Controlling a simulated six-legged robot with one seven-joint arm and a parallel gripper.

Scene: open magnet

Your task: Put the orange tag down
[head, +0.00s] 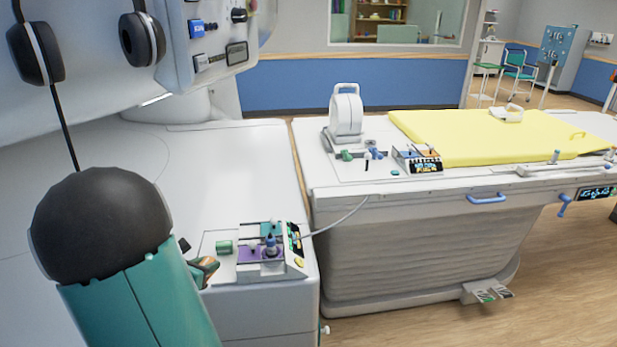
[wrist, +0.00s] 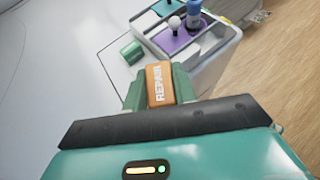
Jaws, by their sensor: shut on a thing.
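The orange tag (wrist: 158,84) has "REPAIR" in white letters. My gripper (wrist: 160,92) is shut on it, with a green finger on each side, in the wrist view. In the head view the orange tag (head: 204,268) shows at the end of my gripper (head: 200,272), left of a small control panel on the white cabinet. My teal arm hides part of the cabinet top there. I cannot tell whether the tag touches the surface below.
A patient table with a yellow mat (head: 480,135) stands right, joined by a grey cable (head: 345,217). Headphones (head: 142,39) hang upper left.

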